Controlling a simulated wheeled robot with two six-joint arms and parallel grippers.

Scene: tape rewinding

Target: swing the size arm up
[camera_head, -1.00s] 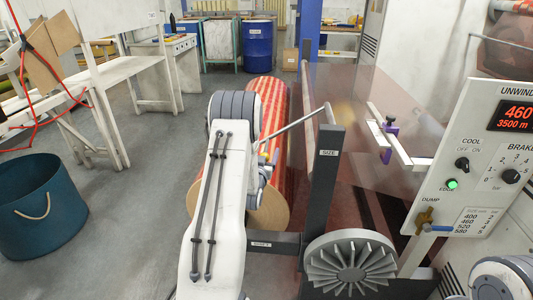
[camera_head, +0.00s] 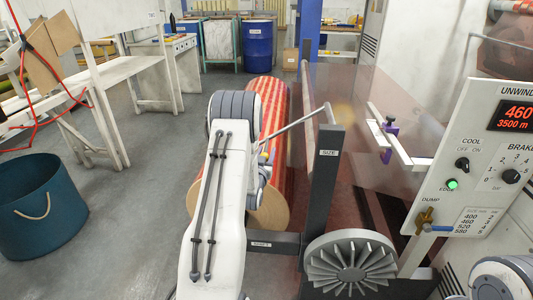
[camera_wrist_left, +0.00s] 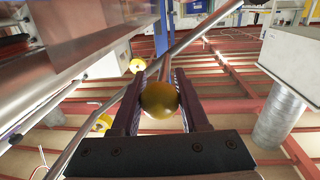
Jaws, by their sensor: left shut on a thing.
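The size arm is a thin grey metal rod (camera_head: 295,124) that runs from the top of the dark post labelled SIZE (camera_head: 324,185) down and left to behind my left arm. In the left wrist view the rod (camera_wrist_left: 190,42) crosses in front of my left gripper (camera_wrist_left: 158,92). A round brass-coloured knob (camera_wrist_left: 159,101) sits between its two fingers, which are shut on it. In the head view my left forearm hides most of this gripper and the knob. My right gripper is not in view.
A red-striped roll (camera_head: 268,103) lies behind my left arm. A grey finned wheel (camera_head: 350,263) stands at the post's foot. A control panel (camera_head: 480,150) is at the right, and a blue bucket (camera_head: 42,208) stands on the floor at left.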

